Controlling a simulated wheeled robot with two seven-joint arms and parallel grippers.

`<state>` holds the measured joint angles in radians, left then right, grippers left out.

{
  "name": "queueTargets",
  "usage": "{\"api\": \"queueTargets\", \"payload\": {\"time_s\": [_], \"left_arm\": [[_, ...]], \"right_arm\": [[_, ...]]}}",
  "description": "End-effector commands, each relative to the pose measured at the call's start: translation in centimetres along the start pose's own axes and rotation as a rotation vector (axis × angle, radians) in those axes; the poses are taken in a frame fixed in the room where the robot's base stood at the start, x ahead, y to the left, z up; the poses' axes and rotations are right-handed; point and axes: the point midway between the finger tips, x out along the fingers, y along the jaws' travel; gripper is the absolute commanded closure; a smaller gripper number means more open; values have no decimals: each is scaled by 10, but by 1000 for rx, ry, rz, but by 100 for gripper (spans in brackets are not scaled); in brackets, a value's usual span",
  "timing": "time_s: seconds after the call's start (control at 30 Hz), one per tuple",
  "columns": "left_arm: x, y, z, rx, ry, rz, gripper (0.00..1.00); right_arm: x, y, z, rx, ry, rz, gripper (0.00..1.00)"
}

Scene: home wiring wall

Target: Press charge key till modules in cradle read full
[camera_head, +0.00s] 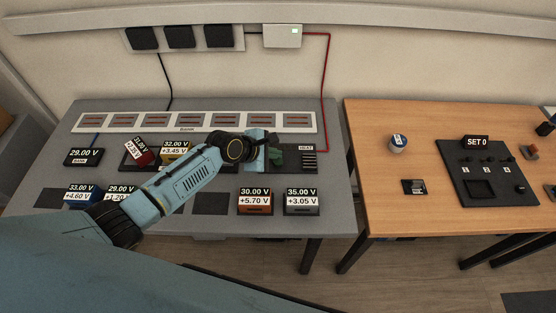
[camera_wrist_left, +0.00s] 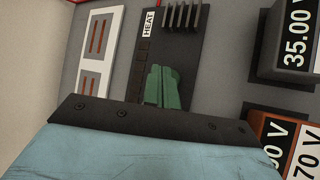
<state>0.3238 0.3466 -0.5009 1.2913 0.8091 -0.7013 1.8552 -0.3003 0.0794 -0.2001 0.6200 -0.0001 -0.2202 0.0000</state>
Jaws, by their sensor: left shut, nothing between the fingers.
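My left gripper (camera_head: 277,157) is shut and empty, its green fingers over the right part of a dark cradle strip (camera_head: 311,167) on the grey table. The closed fingers also show in the left wrist view (camera_wrist_left: 162,85). I cannot tell whether they touch the strip. No charge key can be made out; the gripper covers part of the strip. A yellow module (camera_head: 175,151) reading 32.00 V, +3.45 V is at the strip's left part. A red module (camera_head: 141,152) reading 31.00 V beside it looks tilted. My right gripper is not in view.
An orange module (camera_head: 255,201) reads 30.00 V, +5.70 V and a black one (camera_head: 302,201) reads 35.00 V, +3.05 V. Modules (camera_head: 80,193) also stand at front left, partly behind my arm. A wooden table (camera_head: 370,165) with a SET 0 panel (camera_head: 495,185) stands right.

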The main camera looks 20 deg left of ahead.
Motion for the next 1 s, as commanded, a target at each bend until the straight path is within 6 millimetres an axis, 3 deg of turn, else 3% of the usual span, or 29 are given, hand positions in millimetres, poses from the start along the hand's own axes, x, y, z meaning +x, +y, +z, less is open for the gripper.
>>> {"api": "queueTargets", "payload": {"time_s": [1.0], "left_arm": [[7, -5, -5, 0, 0, 0, 100]], "right_arm": [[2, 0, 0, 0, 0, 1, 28]]}}
